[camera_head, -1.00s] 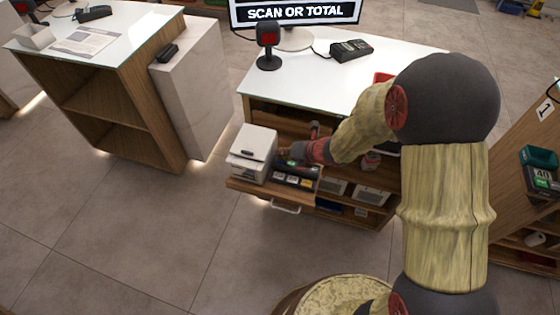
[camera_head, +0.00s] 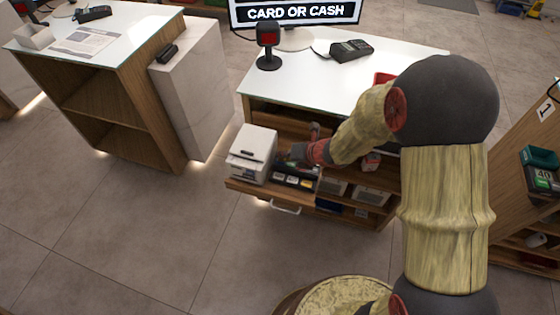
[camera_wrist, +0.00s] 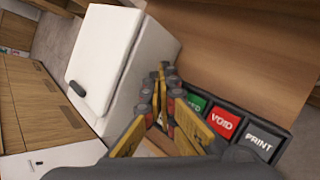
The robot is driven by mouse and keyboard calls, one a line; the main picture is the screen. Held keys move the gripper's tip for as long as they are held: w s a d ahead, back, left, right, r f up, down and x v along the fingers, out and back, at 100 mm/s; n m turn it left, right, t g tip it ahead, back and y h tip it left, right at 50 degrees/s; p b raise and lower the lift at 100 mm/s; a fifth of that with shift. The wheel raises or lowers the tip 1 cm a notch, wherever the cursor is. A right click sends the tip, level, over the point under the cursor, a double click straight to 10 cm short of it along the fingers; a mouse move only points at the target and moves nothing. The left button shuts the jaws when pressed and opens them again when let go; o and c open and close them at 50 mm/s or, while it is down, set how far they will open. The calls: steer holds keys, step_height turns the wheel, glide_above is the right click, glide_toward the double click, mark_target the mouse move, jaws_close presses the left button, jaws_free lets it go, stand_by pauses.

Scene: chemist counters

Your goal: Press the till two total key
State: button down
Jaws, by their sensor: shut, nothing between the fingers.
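The till key block (camera_head: 296,179) sits on the pulled-out shelf under the white-topped counter. In the wrist view it shows a green key (camera_wrist: 195,103), a red VOID key (camera_wrist: 223,122) and a dark PRINT key (camera_wrist: 258,141). The green key is partly hidden by my fingers and its label cannot be read. My gripper (camera_wrist: 165,72) is shut and empty, with its fingertips at the block's end beside the green key. I cannot tell whether they touch a key. In the head view my gripper (camera_head: 288,157) is just above the block. The till display (camera_head: 295,13) reads CARD OR CASH.
A white printer (camera_head: 252,153) stands close left of my gripper and also fills the left of the wrist view (camera_wrist: 110,60). A card terminal (camera_head: 351,49) and a scanner (camera_head: 268,45) stand on the counter above. The floor in front is clear.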

stand_by(0.3)
steer(key=shift+r+p, duration=0.75)
steer(key=shift+r, duration=0.15)
step_height(320, 180, up, 5)
steer(key=p, duration=0.4)
steer(key=shift+p, duration=0.3)
stand_by(0.4)
